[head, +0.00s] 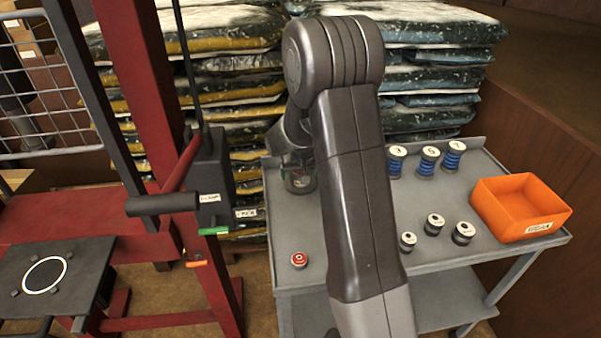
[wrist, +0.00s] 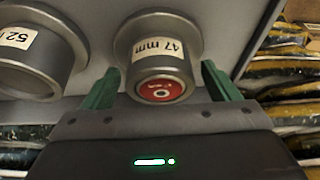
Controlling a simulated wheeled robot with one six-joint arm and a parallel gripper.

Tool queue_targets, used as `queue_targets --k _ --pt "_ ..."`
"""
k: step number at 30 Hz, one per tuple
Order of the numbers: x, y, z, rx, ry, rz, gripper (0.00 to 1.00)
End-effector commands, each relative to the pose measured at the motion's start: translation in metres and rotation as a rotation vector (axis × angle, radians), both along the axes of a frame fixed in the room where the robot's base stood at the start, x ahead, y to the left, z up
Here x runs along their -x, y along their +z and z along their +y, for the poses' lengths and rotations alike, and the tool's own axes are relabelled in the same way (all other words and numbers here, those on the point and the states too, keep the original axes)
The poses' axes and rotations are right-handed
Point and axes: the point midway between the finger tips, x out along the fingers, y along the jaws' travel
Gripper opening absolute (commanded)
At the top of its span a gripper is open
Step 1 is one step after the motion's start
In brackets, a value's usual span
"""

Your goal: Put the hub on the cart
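A grey metal hub (wrist: 160,38) with a "47 mm" label and a red end face shows in the wrist view. It stands on a grey surface that looks like the cart top. My gripper (wrist: 160,84) is open, its green fingers on either side of the red end, with a visible gap at each side. A second grey hub (wrist: 35,55), its label starting "52", is to the left. In the head view my gripper (head: 300,178) points down over the back left of the grey cart (head: 290,225); my arm hides part of the cart, and the hubs cannot be made out clearly.
A red-topped disc (head: 299,260) lies at the cart's front left. Blue spools (head: 427,162), small dark spools (head: 434,225) and an orange bin (head: 520,207) occupy its right side. Stacked bags (head: 435,70) stand behind. A red lift frame (head: 150,90) with a black plate (head: 50,285) is left.

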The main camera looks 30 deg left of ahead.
Motion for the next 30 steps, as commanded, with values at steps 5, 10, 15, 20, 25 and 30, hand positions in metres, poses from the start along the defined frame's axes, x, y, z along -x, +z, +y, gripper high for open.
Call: queue_targets --k 5,10,15,20,25,30 --pt "0.0 0.0 0.0 0.0 0.0 0.0 0.82" --pt "0.0 0.003 0.0 0.0 0.0 0.0 0.82" --pt "0.005 0.019 -0.004 -0.003 0.0 -0.002 0.82" --pt "0.013 0.047 -0.011 -0.004 -0.001 -0.003 0.82" --pt "0.023 0.077 -0.019 -0.002 -0.001 -0.002 0.82" --pt "0.03 0.1 -0.026 -0.002 0.0 -0.002 0.82"
